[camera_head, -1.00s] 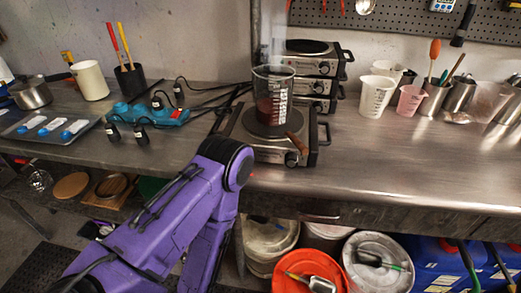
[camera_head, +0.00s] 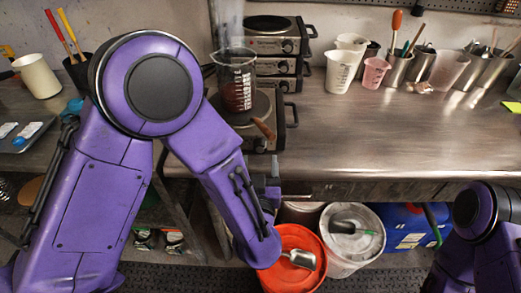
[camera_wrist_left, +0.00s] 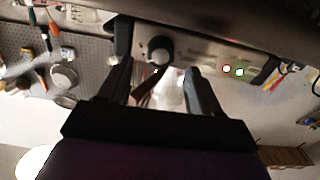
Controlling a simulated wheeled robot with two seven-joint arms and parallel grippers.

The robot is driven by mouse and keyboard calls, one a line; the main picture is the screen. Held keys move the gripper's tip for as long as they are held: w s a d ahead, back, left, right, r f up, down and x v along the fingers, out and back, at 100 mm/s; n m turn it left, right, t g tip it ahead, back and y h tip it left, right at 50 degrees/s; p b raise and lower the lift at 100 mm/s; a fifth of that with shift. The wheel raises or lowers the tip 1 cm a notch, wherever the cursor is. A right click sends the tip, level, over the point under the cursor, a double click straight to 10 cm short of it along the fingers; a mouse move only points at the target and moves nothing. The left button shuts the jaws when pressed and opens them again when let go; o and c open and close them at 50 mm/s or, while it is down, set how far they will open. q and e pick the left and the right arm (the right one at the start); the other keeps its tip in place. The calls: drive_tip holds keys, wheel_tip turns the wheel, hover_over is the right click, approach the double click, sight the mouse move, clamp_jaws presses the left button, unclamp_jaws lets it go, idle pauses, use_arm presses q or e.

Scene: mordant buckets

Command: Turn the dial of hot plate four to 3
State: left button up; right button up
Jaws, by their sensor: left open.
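A hot plate (camera_head: 287,107) stands at the counter's front edge, a beaker of dark red liquid (camera_head: 237,92) on it. I cannot read a number on it. Its dark round dial (camera_head: 262,145) is on the front face and shows larger in the left wrist view (camera_wrist_left: 160,50). The dial's setting cannot be read. My left gripper (camera_head: 267,182) is just below and in front of it, pointing up. In the left wrist view its fingers (camera_wrist_left: 158,88) are open and apart from the dial. My right gripper is out of view.
A brown wooden handle (camera_head: 264,128) hangs over the plate's front, close to the dial. Stacked hot plates (camera_head: 277,46) stand behind. Cups (camera_head: 341,70) stand right of them. Buckets, including an orange one (camera_head: 295,268), sit below the counter.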

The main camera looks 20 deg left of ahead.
sight(260, 150)
use_arm(q)
drive_tip(key=x, duration=0.4)
drive_tip(key=shift+w, duration=0.2)
drive_tip(key=c, duration=1)
drive_tip(key=shift+c, duration=0.2)
drive_tip(key=shift+n, duration=0.3)
drive_tip(key=n, duration=0.3)
drive_tip(key=shift+s, duration=0.1)
drive_tip(key=shift+a+n+b, duration=0.1)
drive_tip(key=shift+n+b, duration=0.5)
drive_tip(key=shift+n, duration=1.1)
drive_tip(key=o, duration=1)
